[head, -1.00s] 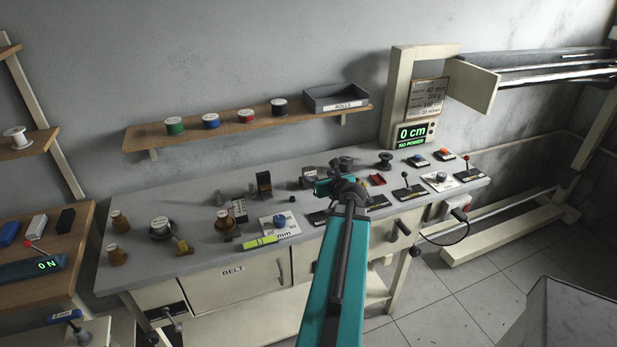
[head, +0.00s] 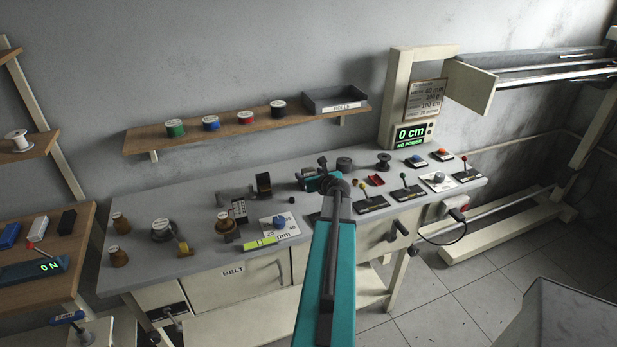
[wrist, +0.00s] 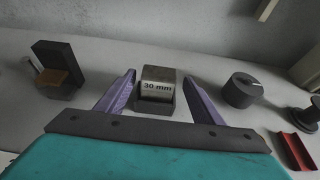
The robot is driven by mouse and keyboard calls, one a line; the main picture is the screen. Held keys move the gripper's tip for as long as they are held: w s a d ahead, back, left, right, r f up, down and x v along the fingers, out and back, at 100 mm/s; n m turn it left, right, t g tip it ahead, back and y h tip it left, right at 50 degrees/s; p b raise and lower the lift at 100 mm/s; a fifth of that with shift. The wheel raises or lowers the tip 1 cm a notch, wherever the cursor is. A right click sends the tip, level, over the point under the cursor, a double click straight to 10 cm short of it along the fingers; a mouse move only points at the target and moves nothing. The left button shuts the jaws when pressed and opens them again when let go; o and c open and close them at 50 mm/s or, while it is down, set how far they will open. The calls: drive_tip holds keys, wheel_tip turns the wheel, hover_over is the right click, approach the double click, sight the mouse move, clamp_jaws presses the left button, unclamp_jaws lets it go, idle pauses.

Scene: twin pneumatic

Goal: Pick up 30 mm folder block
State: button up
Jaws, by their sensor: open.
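The 30 mm folder block (wrist: 158,86) is a small metallic block with "30 mm" printed on its front, sitting in a dark base (wrist: 154,105) on the grey bench top in the wrist view. My gripper (wrist: 160,78) is open, with one purple finger on each side of the block and gaps between. The fingers do not touch it. In the head view my gripper (head: 305,178) is over the back middle of the bench, and my arm hides much of the area around it; the block cannot be made out there.
A dark holder with a brown block (wrist: 60,75) stands left of the fingers. A dark round roll (wrist: 242,90) stands close on the right, with a red tray (wrist: 296,150) and a black spool (wrist: 308,113) beyond. A wooden shelf (head: 240,122) hangs above the bench.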

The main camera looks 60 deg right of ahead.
drive_tip(key=shift+w, duration=0.1)
idle(0.3)
drive_tip(key=shift+p+x, duration=0.85)
drive_tip(key=shift+x, duration=0.6)
drive_tip(key=shift+p+x, duration=0.3)
drive_tip(key=shift+x, duration=0.85)
drive_tip(key=shift+r, duration=0.1)
drive_tip(key=c, duration=1.3)
